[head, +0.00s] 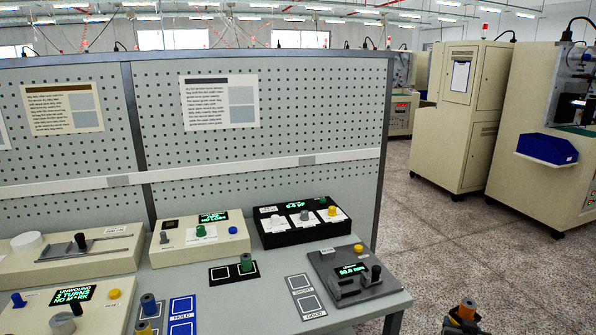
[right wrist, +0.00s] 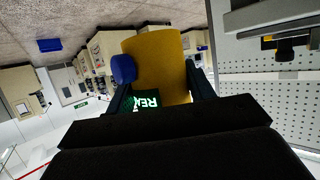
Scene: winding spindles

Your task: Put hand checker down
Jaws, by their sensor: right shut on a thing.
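The hand checker (right wrist: 158,62) is yellow with a blue round part and a small dark screen with green letters, partly cut off. My right gripper (right wrist: 160,92) is shut on it, with a dark finger on either side. In the head view the checker (head: 464,312) shows small at the bottom right edge, in my right gripper (head: 460,322). It is off the right side of the bench, above the floor and apart from the bench. My left gripper is out of view.
The grey bench (head: 250,295) carries cream consoles (head: 200,238), a black console (head: 300,222) and a grey gauge (head: 355,272) at the right end. Marked pads (head: 306,297) lie in front. A pegboard (head: 260,150) stands behind. Open floor (head: 500,250) lies right.

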